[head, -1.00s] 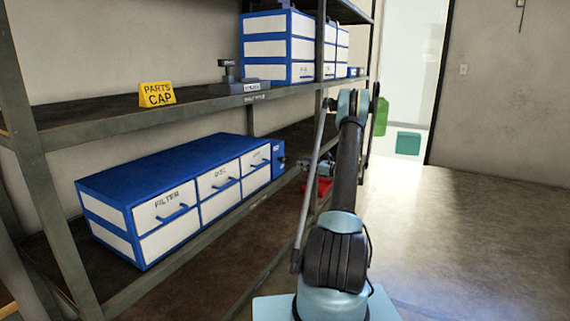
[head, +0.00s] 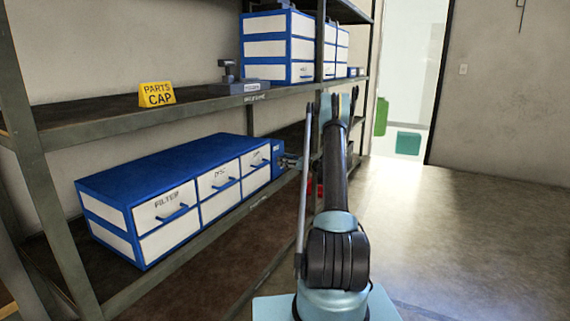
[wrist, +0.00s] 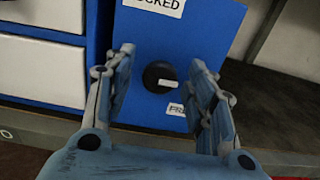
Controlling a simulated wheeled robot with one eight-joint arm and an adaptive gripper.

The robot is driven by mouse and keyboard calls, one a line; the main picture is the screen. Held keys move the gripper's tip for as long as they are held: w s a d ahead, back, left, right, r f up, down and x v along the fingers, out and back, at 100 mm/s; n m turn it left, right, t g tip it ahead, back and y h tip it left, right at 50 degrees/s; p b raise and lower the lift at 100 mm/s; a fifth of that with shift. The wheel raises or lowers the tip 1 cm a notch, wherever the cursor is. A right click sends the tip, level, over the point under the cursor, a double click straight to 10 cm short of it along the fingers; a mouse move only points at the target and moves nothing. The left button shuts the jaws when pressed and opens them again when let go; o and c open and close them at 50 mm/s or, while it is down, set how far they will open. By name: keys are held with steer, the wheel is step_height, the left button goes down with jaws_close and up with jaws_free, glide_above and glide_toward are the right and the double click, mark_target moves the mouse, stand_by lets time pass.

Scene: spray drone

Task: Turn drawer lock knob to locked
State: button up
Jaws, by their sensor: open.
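The drawer lock knob (wrist: 160,77) is a round black knob with a white pointer bar, on a blue panel (wrist: 205,35) at the right end of the drawer cabinet. The pointer bar lies nearly level, toward the right. A label ending in "OCKED" is above the knob, and another, partly covered label is at its lower right. My gripper (wrist: 160,95) is open, with one finger on each side of the knob and apart from it. In the head view, my gripper (head: 290,161) is small beside the blue lock panel (head: 277,157); the knob cannot be made out there.
The blue and white drawer cabinet (head: 165,165) stands on the lower shelf, left of the lock panel. A shelf post (head: 315,95) and the upper shelf edge (head: 200,103) are near my arm. A red object (head: 311,188) is below my gripper. The floor at right is clear.

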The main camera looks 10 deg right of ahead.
steer(key=shift+c, duration=0.2)
steer(key=c, duration=1)
steer(key=shift+d, duration=0.1)
steer(key=shift+s+a+f+n, duration=0.1)
steer(key=shift+n, duration=2.85)
steer(key=shift+s+a+f+n, duration=0.1)
steer(key=shift+n, duration=2.9)
steer(key=shift+s+a+f+n, duration=0.1)
steer(key=shift+n, duration=2.85)
